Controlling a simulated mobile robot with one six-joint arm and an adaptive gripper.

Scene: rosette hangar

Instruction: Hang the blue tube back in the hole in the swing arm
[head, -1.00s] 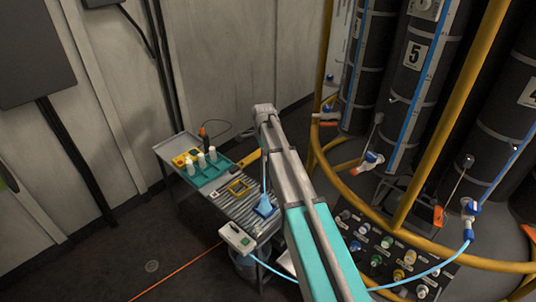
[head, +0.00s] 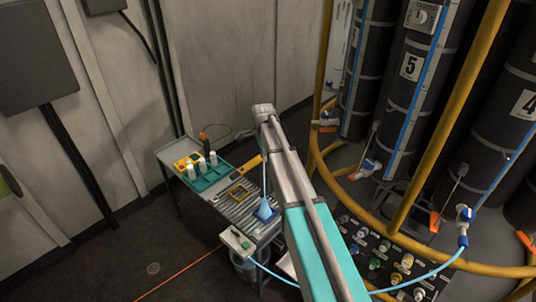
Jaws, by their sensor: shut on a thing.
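My arm reaches from the bottom of the head view up over a grey cart. My gripper does not show; the arm links seem to hide it. A thin light blue tube (head: 265,183) runs upright beside my arm, down to a blue cone-shaped piece (head: 264,209) over the cart's ribbed top. Its upper end is hidden by my arm. Another light blue tube (head: 430,275) curves along the bottom, passes behind my arm and rises to a blue and white valve (head: 465,214) at right. I cannot make out the swing arm or its hole.
Yellow rails (head: 437,130) and black cylinders (head: 414,85) fill the right.

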